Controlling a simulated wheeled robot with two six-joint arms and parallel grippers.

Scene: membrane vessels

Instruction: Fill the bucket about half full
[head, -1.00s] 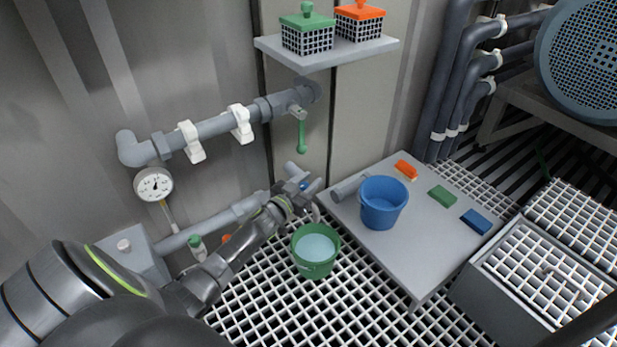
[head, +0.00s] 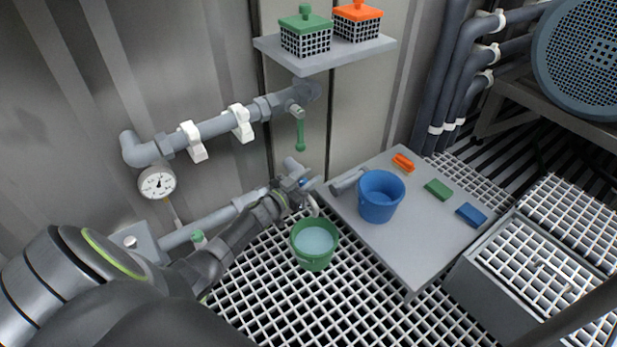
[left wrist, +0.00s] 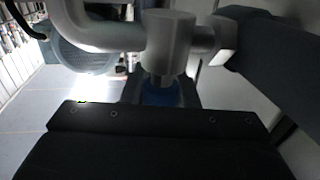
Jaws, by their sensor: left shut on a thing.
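The green bucket (head: 315,264) stands on the white floor grating, with pale blue water (head: 314,241) inside, its surface below the rim. My left gripper (head: 301,184) is at the lower pipe's tap, just above and left of the green bucket. It is shut on the small blue tap handle (left wrist: 160,94), seen between the dark jaws under the grey tap body (left wrist: 168,40) in the left wrist view. A pale curved spout (head: 313,205) points down toward the bucket; I cannot tell whether water runs. My right gripper is not in view.
A blue bucket (head: 380,207) and orange, green and blue blocks stand on a low grey platform (head: 415,245) at right. An upper pipe has a green-handled valve (head: 300,132). A gauge (head: 157,183) hangs at left. A shelf (head: 325,58) holds two caged boxes.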

